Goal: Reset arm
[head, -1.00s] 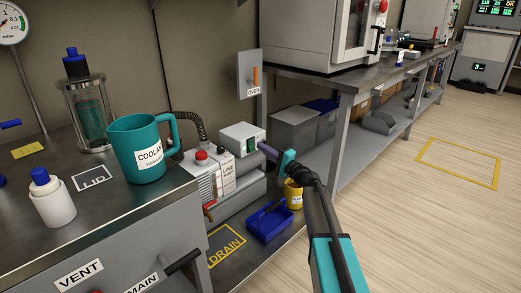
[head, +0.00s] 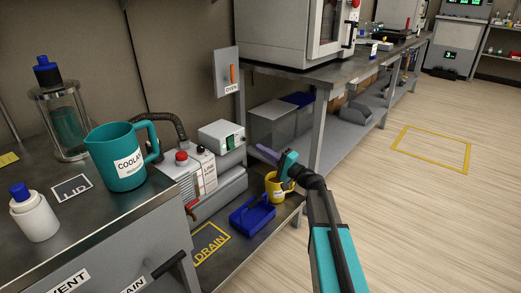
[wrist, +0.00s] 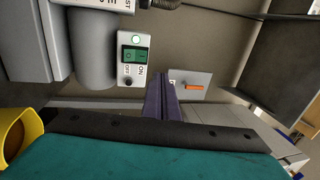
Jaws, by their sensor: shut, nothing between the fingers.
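My gripper (head: 265,153) is in front of the pump on the low shelf in the head view, its purple fingers pointing up and left. In the wrist view my gripper (wrist: 160,95) shows its fingers together with nothing between them. The pump's switch box (head: 222,138) has a green rocker switch, just left of my fingertips in the head view. In the wrist view the green switch (wrist: 133,54) has ON and OFF marks beside it, left of the fingers and apart from them in the picture.
A yellow mug (head: 275,188) and a blue tray (head: 252,216) stand on the low shelf under my gripper. A teal COOLANT jug (head: 118,160) is on the left bench. The OVEN switch panel (head: 226,74) is above. Open floor (head: 400,220) lies to the right.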

